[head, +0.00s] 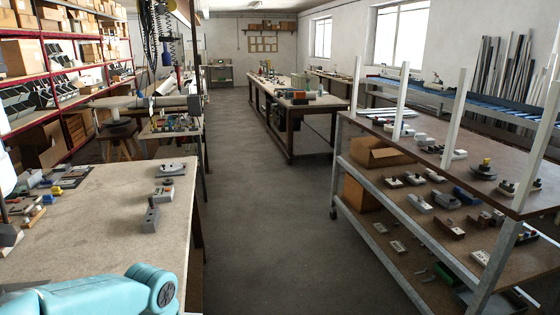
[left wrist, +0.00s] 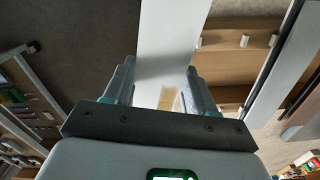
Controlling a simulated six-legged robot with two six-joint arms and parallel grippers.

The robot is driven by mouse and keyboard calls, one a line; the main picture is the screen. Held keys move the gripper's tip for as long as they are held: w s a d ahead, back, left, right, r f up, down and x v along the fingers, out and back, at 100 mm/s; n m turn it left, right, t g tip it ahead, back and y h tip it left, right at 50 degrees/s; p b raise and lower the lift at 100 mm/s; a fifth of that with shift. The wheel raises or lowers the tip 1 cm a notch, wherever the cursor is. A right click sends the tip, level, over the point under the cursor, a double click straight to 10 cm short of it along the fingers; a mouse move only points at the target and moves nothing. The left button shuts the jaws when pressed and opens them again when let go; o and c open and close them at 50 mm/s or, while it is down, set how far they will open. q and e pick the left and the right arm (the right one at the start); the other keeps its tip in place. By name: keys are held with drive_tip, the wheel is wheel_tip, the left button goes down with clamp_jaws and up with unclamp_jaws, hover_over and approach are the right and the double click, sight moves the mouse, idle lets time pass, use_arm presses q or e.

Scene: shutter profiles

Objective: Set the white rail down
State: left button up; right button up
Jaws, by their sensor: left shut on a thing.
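In the left wrist view, a white rail (left wrist: 172,32) runs from the top edge down between the fingers of my left gripper (left wrist: 160,70). The fingers stand on either side of it, and the gripper is shut on it. The rail's far end is outside this view. In the head view, part of my teal arm shows at the bottom left, but its gripper does not show. My right gripper is in neither view.
A workbench (head: 105,225) at left has small tools along its back and a grey block (head: 151,218) near its right edge. A two-level cart (head: 400,215) with pale uprights and small parts stands at right. The floor (head: 265,215) between them is clear.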

use_arm(q)
drive_tip(key=d+f, duration=0.1)
drive_tip(key=f, duration=0.2)
drive_tip(key=shift+d, duration=0.35)
drive_tip(key=shift+w, duration=0.4)
drive_tip(key=shift+s+a, duration=0.1)
drive_tip(key=shift+s, duration=0.2)
drive_tip(key=w+a+r+n, duration=0.1)
drive_tip(key=a+r, duration=0.4)
drive_tip(key=r, duration=0.4)
drive_tip(key=w+a+r+n, duration=0.2)
drive_tip(key=a+r, duration=0.4)
drive_tip(key=r, duration=0.4)
drive_tip(key=shift+r, duration=0.2)
